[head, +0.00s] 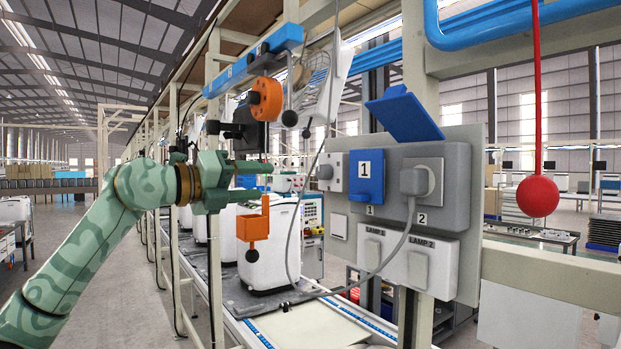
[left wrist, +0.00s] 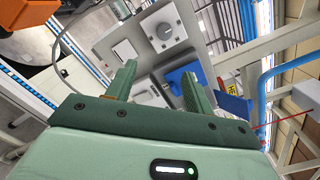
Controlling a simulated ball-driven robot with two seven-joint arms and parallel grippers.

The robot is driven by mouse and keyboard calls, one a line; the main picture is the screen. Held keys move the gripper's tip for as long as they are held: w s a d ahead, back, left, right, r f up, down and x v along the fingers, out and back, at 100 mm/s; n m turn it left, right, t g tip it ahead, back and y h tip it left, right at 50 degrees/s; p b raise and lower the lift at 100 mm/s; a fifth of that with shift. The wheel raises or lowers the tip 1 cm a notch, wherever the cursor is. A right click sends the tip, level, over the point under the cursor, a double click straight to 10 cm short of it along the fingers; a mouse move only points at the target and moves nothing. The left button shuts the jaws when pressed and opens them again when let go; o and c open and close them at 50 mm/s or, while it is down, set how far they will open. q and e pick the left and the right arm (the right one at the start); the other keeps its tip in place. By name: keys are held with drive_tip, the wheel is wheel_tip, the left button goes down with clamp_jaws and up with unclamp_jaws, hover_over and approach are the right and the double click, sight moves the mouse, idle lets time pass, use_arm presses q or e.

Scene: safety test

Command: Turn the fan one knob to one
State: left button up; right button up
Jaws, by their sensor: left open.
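A round grey knob (head: 325,172) sits on a white plate at the left end of the grey wall panel (head: 455,185). The knob also shows at the top of the left wrist view (left wrist: 165,31); no fan label on it is readable. My left gripper (head: 265,181) is open and empty, to the left of the panel and apart from the knob. In the left wrist view, the knob lies beyond my two green fingers (left wrist: 158,76). The knob's setting mark is too small to read. My right gripper is not in view.
Orange parts (head: 266,98) hang near my gripper. A red ball (head: 537,196) hangs at right.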

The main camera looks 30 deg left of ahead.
use_arm(q)
drive_tip(key=s+r, duration=0.1)
drive_tip(key=r, duration=0.1)
drive_tip(key=y+p, duration=0.1)
drive_tip(key=p, duration=0.6)
approach(319, 172)
drive_tip(key=x, duration=0.7)
drive_tip(key=shift+w+d, duration=0.15)
drive_tip(key=shift+w, duration=0.2)
drive_tip(key=shift+w+d, duration=0.2)
drive_tip(key=shift+w, duration=0.4)
drive_tip(key=shift+f, duration=0.1)
drive_tip(key=c, duration=1)
